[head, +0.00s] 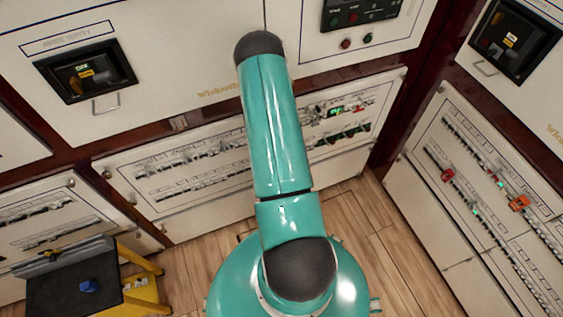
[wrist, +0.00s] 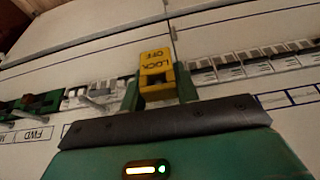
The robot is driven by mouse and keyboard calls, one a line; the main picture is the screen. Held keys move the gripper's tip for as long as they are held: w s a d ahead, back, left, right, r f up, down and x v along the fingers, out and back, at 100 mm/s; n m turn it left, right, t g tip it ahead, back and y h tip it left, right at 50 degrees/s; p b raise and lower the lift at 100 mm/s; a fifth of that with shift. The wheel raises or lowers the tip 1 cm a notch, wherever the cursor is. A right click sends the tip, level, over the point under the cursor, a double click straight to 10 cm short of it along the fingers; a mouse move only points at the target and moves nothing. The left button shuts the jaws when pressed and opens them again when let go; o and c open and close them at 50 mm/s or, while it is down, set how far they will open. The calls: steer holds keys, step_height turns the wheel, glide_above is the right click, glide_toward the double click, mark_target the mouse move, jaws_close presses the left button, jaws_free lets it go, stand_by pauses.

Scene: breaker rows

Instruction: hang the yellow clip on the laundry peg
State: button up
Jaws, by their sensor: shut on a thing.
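The yellow clip (wrist: 155,61), printed "LOCK OFF", is between the green fingers of my gripper (wrist: 159,88) in the wrist view. My gripper is shut on it. The clip is in front of a white panel, level with a row of breakers; I cannot tell whether it touches one. White and grey switches (wrist: 255,65) are right of the clip, and green and white ones (wrist: 90,98) are left of it. No label naming the laundry peg is readable. In the head view my teal arm hides the gripper and clip.
In the head view, a red clip (head: 447,175) and an orange clip (head: 518,203) are on the right panel. A black-topped yellow stand (head: 55,297) holds a blue object (head: 88,286) at lower left. Wooden floor (head: 345,215) is clear right of my arm.

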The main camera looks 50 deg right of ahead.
steer(key=shift+w+d, duration=0.2)
steer(key=shift+w, duration=0.15)
steer(key=shift+s+a, duration=0.1)
steer(key=shift+s, duration=0.05)
steer(key=shift+s+a, duration=0.35)
steer(key=shift+s, duration=0.2)
steer(key=shift+s+a, duration=0.3)
steer(key=shift+s, duration=0.25)
stand_by(0.3)
steer(key=shift+w+d, duration=0.4)
steer(key=shift+w, duration=0.2)
steer(key=shift+w+d, duration=0.35)
steer(key=shift+w, duration=0.25)
stand_by(1.1)
